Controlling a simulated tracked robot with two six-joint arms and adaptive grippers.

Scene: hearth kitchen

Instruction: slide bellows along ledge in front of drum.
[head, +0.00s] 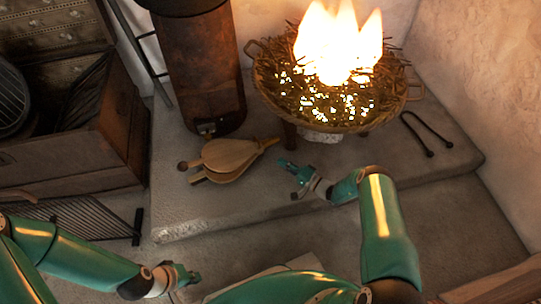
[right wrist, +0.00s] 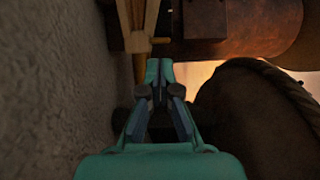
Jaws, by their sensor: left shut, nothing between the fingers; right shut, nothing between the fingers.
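The wooden bellows (head: 230,155) lie on the stone ledge (head: 340,170) just in front of the rusty drum (head: 205,75). Their nozzle points right and the handle ends point left. My right gripper (head: 284,165) is shut and empty, low over the ledge to the right of the nozzle, with a small gap in the head view. In the right wrist view the bellows (right wrist: 138,42) show beyond the fingertips (right wrist: 163,68), partly cut off, and the drum (right wrist: 265,22) is at upper right. My left gripper (head: 195,277) is shut and empty, in front of the ledge.
A burning fire basket (head: 330,115) stands right of the drum, behind my right gripper. Black tongs (head: 427,135) lie on the ledge farther right. A wooden chest (head: 95,150) and a dark grate (head: 95,218) are at left. The ledge's front strip is clear.

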